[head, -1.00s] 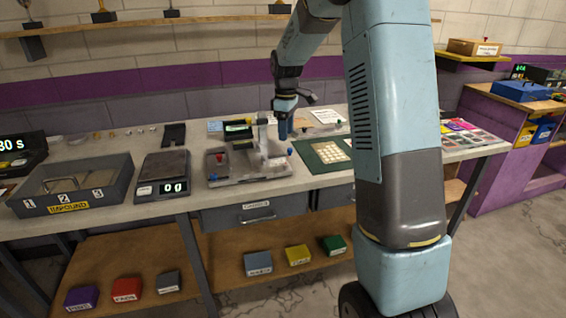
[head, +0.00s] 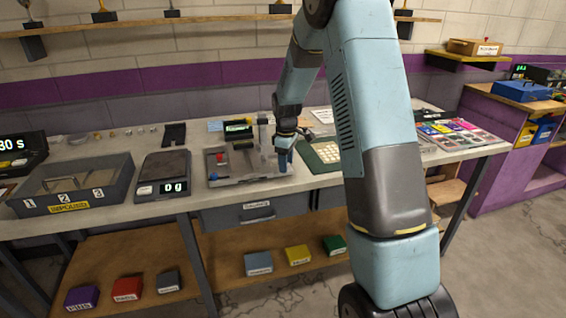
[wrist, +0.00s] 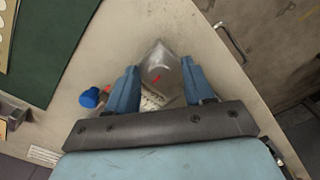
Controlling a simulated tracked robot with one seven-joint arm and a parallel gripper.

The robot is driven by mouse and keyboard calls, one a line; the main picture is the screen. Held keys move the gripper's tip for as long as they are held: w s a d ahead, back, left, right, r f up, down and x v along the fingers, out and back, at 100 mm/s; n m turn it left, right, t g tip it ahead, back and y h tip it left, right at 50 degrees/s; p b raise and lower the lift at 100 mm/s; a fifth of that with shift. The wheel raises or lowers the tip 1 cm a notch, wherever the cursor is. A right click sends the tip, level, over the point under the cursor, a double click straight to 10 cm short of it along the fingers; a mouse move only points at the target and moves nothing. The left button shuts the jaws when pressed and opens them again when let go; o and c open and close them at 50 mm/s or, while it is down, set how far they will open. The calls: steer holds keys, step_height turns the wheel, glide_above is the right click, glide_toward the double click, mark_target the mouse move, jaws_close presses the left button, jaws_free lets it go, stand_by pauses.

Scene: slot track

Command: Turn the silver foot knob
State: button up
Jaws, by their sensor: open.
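The grey slot track fixture (head: 235,172) stands on the bench. My gripper (head: 284,158) is low over its right end, pointing down. In the wrist view, a silver metal piece with a short red mark, seemingly the silver foot knob (wrist: 163,64), shows between my two blue fingers. The fingers are open, one on each side of it, and I see no clear contact. A blue knob (wrist: 89,97) lies outside the left finger. In the head view, my gripper hides the silver knob.
A scale (head: 163,174) and a grey tray (head: 112,190) stand left of the fixture. A green board (head: 318,156) lies to its right. A drawer handle (wrist: 230,42) is near the bench edge. The bench front is fairly clear.

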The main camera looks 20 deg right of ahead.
jaws_close()
steer(key=shift+a, duration=0.4)
steer(key=shift+d, duration=0.25)
steer(key=shift+d+m, duration=0.15)
steer(key=shift+m, duration=0.65)
steer(key=m, duration=0.7)
steer(key=shift+d+f, duration=0.1)
steer(key=m, duration=0.4)
steer(key=shift+s+m, duration=0.1)
steer(key=shift+m, duration=2.4)
